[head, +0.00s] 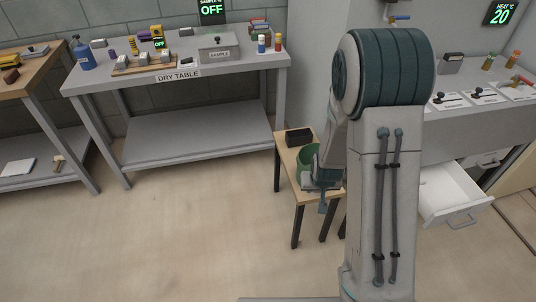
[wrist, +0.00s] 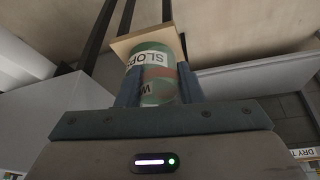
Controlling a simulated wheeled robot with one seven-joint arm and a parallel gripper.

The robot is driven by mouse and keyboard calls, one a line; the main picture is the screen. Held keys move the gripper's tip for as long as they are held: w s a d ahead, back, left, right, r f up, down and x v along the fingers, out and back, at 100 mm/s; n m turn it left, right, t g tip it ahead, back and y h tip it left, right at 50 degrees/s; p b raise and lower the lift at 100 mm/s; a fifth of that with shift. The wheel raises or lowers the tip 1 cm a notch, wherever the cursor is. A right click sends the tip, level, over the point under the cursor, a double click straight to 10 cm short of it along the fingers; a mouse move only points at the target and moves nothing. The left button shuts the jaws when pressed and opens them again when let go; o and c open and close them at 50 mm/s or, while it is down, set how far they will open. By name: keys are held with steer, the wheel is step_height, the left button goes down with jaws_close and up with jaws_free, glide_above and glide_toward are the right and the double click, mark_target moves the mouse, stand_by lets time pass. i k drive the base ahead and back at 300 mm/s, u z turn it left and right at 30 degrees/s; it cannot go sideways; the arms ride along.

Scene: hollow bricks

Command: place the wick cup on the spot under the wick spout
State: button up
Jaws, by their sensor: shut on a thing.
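My gripper (wrist: 158,86) is shut on a cup with a white label (wrist: 146,88), which shows an upside-down W in the wrist view; I take it for the wick cup. A reddish band shows above that label. Directly behind is a green container with a white label reading SLOPS (wrist: 152,58), so the outlines of the two overlap. In the head view the green slops container (head: 307,158) stands on a small wooden table (head: 287,157), and my arm hides the held cup. No wick spout or spot beneath it can be made out.
A black box (head: 298,137) sits on the small table. The grey dry table (head: 125,75) holds several items at the back left. At the right, a white drawer (head: 452,190) stands open below a bench. A tap with a blue handle (head: 400,17) is on the wall. The left floor is clear.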

mark_target(85, 76)
steer(key=u, duration=0.2)
steer(key=i, duration=1.1)
steer(key=z, duration=0.35)
